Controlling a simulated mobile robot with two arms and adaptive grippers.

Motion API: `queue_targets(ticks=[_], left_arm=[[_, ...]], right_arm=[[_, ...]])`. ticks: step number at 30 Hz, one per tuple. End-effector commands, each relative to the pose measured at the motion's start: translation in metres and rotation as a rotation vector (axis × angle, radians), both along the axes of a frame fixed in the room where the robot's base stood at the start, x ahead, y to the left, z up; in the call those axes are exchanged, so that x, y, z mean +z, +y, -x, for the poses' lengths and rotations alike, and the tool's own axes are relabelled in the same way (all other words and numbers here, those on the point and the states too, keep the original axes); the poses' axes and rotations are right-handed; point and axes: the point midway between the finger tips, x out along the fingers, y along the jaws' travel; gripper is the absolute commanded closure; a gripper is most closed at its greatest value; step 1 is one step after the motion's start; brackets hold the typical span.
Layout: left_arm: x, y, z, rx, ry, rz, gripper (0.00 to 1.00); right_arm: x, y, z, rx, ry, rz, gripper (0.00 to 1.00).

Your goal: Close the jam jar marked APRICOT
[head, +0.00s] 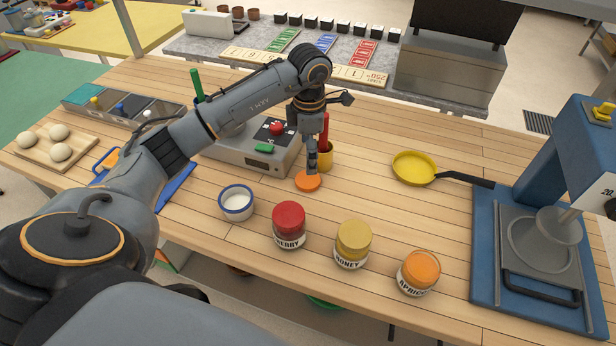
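The jar marked APRICOT (418,274) stands upright near the front edge of the table, rightmost of three labelled jars. Its top shows orange inside a clear rim, with no separate lid visible on it. A round orange lid (308,182) lies flat on the table behind the jars. My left gripper (312,170) points down right over this lid, its fingertips at or just above the lid's far edge. I cannot tell whether it touches the lid or how far its fingers are apart. My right gripper is not in view.
A red-topped BERRY jar (289,226) and a yellow-topped HONEY jar (352,244) stand left of the apricot jar. A white bowl (236,203), a yellow pan (414,168), a utensil cup (325,156) and a blue press (540,230) surround clear wood.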

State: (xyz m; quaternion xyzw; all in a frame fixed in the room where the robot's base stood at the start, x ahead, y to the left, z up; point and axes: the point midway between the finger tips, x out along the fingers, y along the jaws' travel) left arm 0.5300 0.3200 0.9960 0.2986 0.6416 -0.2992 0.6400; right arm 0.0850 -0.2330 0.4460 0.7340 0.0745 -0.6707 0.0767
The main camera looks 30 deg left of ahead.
Motion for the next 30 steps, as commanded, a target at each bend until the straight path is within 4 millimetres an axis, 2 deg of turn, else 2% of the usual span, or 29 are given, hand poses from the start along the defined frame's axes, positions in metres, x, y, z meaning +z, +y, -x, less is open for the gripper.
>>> queue_targets(ticks=[3, 6, 17, 20, 25, 30], left_arm=[[-0.019, 0.0, 0.0, 0.001, 0.003, 0.001, 0.11], [-0.028, 0.0, 0.0, 0.0, 0.0, 0.001, 0.11], [-0.032, 0.0, 0.0, 0.0, -0.001, 0.0, 0.11], [-0.038, 0.001, 0.0, 0.001, 0.002, 0.001, 0.11], [-0.063, 0.004, 0.0, 0.001, 0.004, 0.001, 0.11], [-0.082, 0.004, -0.001, 0.0, 0.0, 0.001, 0.11]], right_arm=[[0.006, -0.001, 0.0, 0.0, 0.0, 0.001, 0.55], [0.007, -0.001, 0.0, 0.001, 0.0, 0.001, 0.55], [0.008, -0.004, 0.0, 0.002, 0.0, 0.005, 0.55], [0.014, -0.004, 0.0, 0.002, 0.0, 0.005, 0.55], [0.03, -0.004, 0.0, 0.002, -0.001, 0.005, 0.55], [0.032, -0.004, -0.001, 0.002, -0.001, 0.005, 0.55]])
